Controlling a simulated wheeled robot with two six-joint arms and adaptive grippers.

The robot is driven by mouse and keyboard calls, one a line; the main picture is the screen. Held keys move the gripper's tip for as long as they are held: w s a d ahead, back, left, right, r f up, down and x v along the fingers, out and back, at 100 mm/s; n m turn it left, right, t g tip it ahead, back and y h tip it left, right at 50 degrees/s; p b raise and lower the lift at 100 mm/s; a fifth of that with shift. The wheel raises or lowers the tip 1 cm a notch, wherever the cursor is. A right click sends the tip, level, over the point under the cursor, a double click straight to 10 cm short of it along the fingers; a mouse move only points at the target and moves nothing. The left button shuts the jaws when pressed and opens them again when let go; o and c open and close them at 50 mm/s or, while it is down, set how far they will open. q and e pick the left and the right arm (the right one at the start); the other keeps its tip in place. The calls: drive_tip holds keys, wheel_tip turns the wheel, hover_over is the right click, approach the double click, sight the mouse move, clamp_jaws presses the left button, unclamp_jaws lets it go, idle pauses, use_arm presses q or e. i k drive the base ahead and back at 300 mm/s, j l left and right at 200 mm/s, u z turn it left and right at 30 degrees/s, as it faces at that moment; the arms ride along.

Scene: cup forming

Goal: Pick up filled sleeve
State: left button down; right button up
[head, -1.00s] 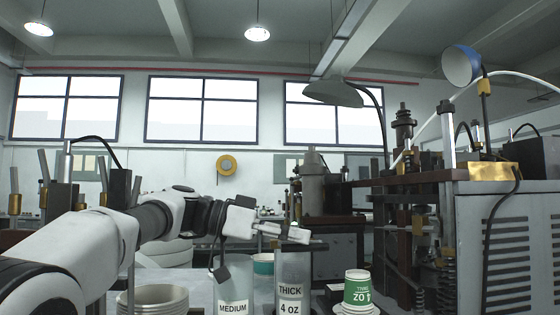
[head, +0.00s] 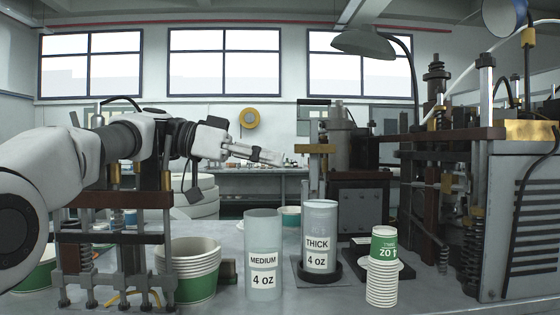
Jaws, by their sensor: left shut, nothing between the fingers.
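Two clear sleeves stand upright on the bench in the head view. The one marked MEDIUM 4 oz (head: 263,271) is in the middle. The one marked THICK 4 oz (head: 319,243) is right of it, in a dark round base (head: 319,271). I cannot clearly tell what either sleeve holds. My left gripper (head: 270,157) reaches in from the left, in the picture above the MEDIUM sleeve and left of the THICK sleeve's top. It is shut and empty, apart from both sleeves. My right gripper is out of view.
A nested stack of larger green cups (head: 190,270) is at left. Machines (head: 515,210) fill the right side. Some grey bench (head: 340,297) in front is bare.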

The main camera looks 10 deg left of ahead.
sight(320, 216)
drive_tip(key=k, duration=1)
